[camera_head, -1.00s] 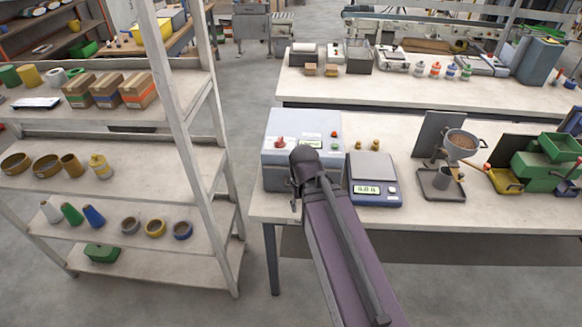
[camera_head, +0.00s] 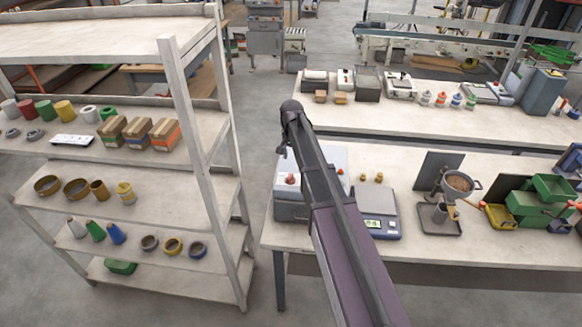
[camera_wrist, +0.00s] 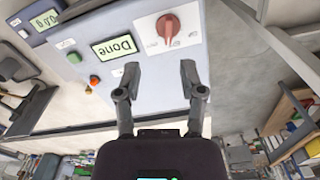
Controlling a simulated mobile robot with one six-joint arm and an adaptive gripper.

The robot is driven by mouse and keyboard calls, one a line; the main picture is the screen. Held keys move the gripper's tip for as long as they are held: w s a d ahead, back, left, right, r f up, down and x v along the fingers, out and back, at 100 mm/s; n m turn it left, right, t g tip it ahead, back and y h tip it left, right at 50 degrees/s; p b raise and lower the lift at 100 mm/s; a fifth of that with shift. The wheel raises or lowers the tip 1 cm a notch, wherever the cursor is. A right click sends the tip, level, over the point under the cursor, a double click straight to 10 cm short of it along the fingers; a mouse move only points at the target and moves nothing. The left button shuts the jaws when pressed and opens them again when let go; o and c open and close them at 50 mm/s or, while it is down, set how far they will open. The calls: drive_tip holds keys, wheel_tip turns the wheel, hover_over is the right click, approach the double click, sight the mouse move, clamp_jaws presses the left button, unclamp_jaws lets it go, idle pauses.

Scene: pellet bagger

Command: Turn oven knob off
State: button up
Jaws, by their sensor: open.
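The oven is a grey-blue box (camera_head: 291,211) at the left end of the near table, partly hidden by my arm. The knob also shows in the head view (camera_head: 291,179). My gripper (camera_wrist: 158,72) is open and empty in the wrist view, its two fingers pointing at the panel below the knob in the picture. The knob lies beyond the fingertips, and no contact shows. In the head view the arm hides most of the gripper (camera_head: 282,148).
Green and orange buttons (camera_wrist: 84,66) sit on the panel. A white shelf rack (camera_head: 205,150) stands close on the left, with an open floor gap between.

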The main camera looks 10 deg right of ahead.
sight(290, 176)
drive_tip(key=shift+w+r+m+p, duration=0.2)
drive_tip(key=shift+w+r, duration=0.15)
drive_tip(key=shift+w, duration=0.3)
drive_tip(key=shift+w+r+m+p, duration=0.15)
drive_tip(key=shift+w+r, duration=0.2)
drive_tip(key=shift+w, duration=0.25)
drive_tip(key=shift+f, duration=0.15)
wheel_tip(290, 176, down, 14)
drive_tip(key=b, duration=1.4)
drive_tip(key=shift+r, duration=0.25)
clamp_jaws()
